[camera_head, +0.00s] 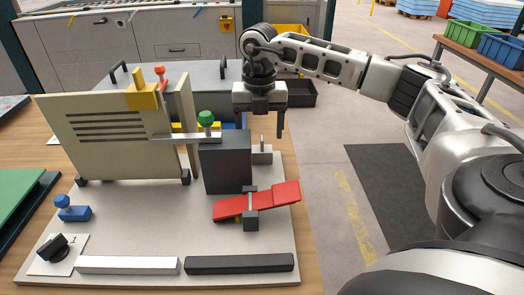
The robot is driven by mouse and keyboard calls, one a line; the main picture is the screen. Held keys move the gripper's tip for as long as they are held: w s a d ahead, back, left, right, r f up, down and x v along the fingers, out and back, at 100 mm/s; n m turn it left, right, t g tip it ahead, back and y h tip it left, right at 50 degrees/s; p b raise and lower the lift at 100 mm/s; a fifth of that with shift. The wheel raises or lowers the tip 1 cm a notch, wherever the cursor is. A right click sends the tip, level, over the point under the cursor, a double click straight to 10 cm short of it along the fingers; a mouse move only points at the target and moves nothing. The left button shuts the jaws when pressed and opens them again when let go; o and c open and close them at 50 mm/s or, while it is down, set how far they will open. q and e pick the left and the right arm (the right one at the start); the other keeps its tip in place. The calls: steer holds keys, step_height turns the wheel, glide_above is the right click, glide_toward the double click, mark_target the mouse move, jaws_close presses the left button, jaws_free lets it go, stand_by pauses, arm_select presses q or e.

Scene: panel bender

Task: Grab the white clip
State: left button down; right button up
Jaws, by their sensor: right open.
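My right gripper (260,122) comes in from the right and points down above the back right part of the pale board, its two fingers apart with nothing seen between them. A long white bar (127,265) lies at the board's front left, far from the gripper. I cannot tell for certain which pale piece is the white clip. My left gripper is out of view.
The pale board (150,225) carries a tall upright beige panel (110,140), a green knob (206,119), a red lever (270,200), a blue knob (72,209), a black dial (53,247) and a black bar (239,263). A black bin (300,93) stands behind.

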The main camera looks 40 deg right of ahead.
mark_target(262, 137)
steer(key=f, duration=0.5)
steer(key=shift+s+d, duration=0.1)
steer(key=shift+d, duration=0.1)
steer(key=shift+r, duration=0.1)
steer(key=c, duration=1.1)
steer(key=shift+o, duration=0.2)
